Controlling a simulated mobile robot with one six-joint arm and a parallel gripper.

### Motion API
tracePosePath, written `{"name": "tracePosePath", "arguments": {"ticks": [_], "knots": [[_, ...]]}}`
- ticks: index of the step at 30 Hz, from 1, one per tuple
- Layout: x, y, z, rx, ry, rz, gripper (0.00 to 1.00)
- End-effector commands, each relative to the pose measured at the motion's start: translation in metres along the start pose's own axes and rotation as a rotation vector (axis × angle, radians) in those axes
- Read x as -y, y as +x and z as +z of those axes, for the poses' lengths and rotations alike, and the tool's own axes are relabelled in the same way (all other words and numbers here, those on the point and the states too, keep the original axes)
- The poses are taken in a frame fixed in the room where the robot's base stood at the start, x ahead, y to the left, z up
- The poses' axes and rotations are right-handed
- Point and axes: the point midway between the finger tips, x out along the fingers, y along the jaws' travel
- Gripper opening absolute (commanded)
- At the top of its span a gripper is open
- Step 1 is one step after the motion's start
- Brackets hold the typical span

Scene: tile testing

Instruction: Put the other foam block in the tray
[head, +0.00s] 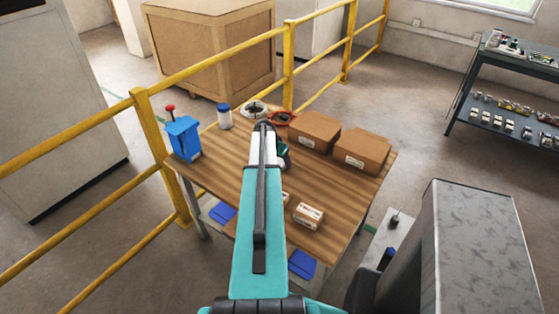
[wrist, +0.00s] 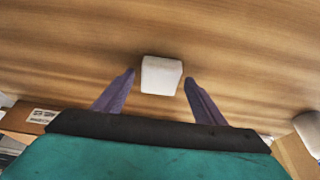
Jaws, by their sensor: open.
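A white foam block (wrist: 161,75) sits on the wooden table in the wrist view, between and slightly beyond the tips of my gripper (wrist: 158,84). The gripper is open, with a purple finger on each side of the block and a gap to each. In the head view my arm covers the middle of the table and hides the block; the fingers cannot be made out there. No tray for the block can be clearly identified in either view. A second foam block cannot be made out for certain.
Blue bins (head: 302,264) sit below. A yellow railing (head: 147,140) runs behind.

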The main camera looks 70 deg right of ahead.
Motion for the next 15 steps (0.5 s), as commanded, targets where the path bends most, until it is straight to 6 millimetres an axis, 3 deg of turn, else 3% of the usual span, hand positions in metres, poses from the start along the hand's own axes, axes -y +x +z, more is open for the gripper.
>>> {"name": "tracePosePath", "arguments": {"ticks": [8,15], "knots": [[0.0,-0.016,-0.001,-0.002,0.0,-0.001,0.64],[-0.001,-0.045,0.0,-0.001,0.001,-0.001,0.64]]}}
